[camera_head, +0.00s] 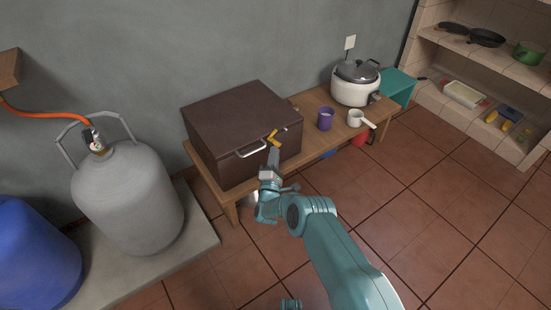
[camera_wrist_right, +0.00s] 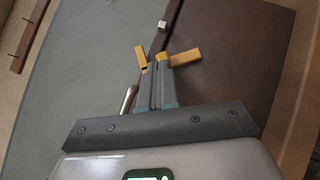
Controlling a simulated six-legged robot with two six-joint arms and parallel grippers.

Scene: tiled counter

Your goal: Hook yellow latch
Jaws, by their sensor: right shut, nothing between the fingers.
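A dark brown box (camera_head: 232,112) sits closed on a low wooden bench, with a pale handle (camera_head: 251,150) on its front. The yellow latch (camera_head: 273,136) is on the front, right of the handle. In the right wrist view the latch shows as a yellow bar (camera_wrist_right: 186,57) sticking out to the right and a small yellow piece (camera_wrist_right: 141,56) at the left. My right gripper (camera_head: 273,153) is shut and empty, with its fingertips (camera_wrist_right: 158,72) right at the latch, between these yellow parts. I cannot tell whether they touch.
The bench (camera_head: 307,143) also holds a purple cup (camera_head: 325,119), a white pot (camera_head: 357,119) and a rice cooker (camera_head: 356,84). A grey gas cylinder (camera_head: 130,205) stands at the left. The tiled floor (camera_head: 432,205) at the right is clear.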

